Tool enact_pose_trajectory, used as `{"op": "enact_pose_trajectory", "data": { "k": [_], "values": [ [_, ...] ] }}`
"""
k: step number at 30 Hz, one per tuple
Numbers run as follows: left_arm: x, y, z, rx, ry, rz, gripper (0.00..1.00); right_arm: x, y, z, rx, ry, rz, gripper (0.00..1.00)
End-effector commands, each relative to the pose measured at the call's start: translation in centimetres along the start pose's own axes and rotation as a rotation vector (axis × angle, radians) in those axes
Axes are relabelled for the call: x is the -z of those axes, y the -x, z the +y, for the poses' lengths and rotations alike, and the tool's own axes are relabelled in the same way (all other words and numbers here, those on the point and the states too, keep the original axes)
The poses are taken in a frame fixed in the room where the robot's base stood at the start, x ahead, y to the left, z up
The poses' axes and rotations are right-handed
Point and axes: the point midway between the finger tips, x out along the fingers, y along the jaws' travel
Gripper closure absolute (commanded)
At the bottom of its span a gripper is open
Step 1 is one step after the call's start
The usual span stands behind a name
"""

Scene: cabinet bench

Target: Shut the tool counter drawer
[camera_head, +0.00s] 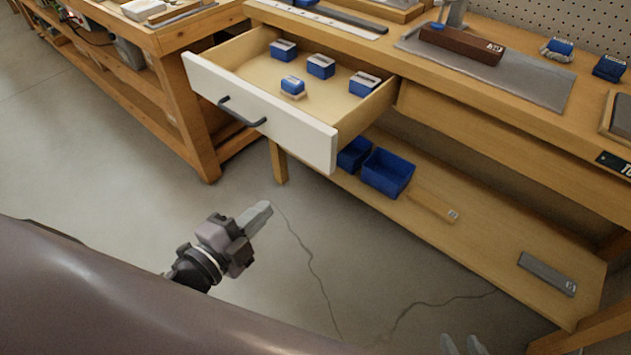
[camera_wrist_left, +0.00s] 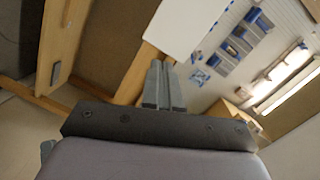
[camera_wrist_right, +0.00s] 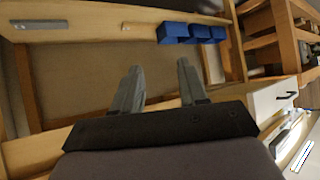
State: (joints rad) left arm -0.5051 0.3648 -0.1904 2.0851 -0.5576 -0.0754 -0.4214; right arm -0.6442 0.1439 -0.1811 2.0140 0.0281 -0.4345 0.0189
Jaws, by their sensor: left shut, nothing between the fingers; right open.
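The tool counter drawer stands pulled out, with a white front (camera_head: 285,122) and a dark bar handle (camera_head: 240,112). Several blue boxes lie inside it, one of them (camera_head: 320,66) near the middle. My left gripper (camera_head: 262,210) is shut and empty, over the floor on the near side of the drawer front, apart from it. Its closed fingers (camera_wrist_left: 160,75) also show in the left wrist view, with a white panel beyond. My right gripper (camera_head: 462,345) is at the bottom edge, mostly cut off. In the right wrist view its fingers (camera_wrist_right: 160,82) are open and empty; the drawer front (camera_wrist_right: 270,97) is at right.
The counter top (camera_head: 420,75) holds a grey mat (camera_head: 540,80) and a brown box (camera_head: 462,45). Blue bins (camera_head: 387,173) stand on the lower shelf (camera_head: 490,235). Another wooden bench (camera_head: 170,100) is close at the left. The floor before the drawer is clear.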

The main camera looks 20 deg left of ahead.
Motion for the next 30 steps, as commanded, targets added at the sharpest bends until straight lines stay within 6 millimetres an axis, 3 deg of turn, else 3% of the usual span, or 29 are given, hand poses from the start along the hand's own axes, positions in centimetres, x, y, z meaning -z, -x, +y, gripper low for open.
{"op": "enact_pose_trajectory", "data": {
  "k": [2,8,17,30],
  "values": [
    [0.3,-0.6,0.4,0.042,-0.159,0.060,1.00,-1.5,-1.3,-0.1,0.006,0.000,-0.001,0.57],
    [1.4,-0.9,-0.4,0.094,-0.366,0.128,1.00,-1.6,-1.8,0.1,0.008,0.003,0.006,0.57],
    [1.8,-3.0,-0.9,0.099,-0.381,0.132,1.00,-1.1,-1.6,0.1,0.008,0.003,0.008,0.57],
    [2.6,-9.0,-1.3,0.098,-0.377,0.129,1.00,-0.7,-1.3,0.0,0.006,-0.003,0.012,0.57]
  ]
}}
